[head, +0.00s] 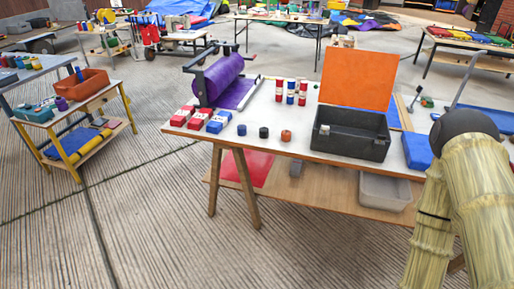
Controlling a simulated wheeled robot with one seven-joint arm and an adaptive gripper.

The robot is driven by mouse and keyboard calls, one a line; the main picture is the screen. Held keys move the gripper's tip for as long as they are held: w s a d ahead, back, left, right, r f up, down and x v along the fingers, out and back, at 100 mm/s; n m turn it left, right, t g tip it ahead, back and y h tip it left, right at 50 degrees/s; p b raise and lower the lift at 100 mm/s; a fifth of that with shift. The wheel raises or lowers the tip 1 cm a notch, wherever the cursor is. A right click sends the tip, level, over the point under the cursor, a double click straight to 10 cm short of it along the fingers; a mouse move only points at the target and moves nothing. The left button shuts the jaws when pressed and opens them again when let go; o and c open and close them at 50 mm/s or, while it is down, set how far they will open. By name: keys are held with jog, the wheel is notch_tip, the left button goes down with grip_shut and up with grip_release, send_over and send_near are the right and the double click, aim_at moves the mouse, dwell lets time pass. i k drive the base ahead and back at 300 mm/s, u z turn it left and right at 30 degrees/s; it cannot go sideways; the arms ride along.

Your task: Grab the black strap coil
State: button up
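A small black strap coil (263,132) sits near the front edge of the long worktable (312,150). It stands between a small blue coil (241,130) on its left and an orange-brown coil (286,136) on its right, with small gaps between them. Nothing covers it in the head view. My gripper is not in view. Only links of my arm show at the right edge, well to the right of the coil.
An open black toolbox (350,134) stands right of the coils, with an upright orange panel (357,78) behind. Red and blue boxes (199,119) and a purple roll (222,80) are to the left. Red and blue cylinders (290,92) stand behind. The floor in front is clear.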

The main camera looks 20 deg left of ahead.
aim_at(264, 132)
jog(key=z, duration=0.05)
jog(key=k, duration=0.55)
jog(key=u, duration=1.1)
jog(key=i, duration=1.35)
jog(key=z, duration=0.2)
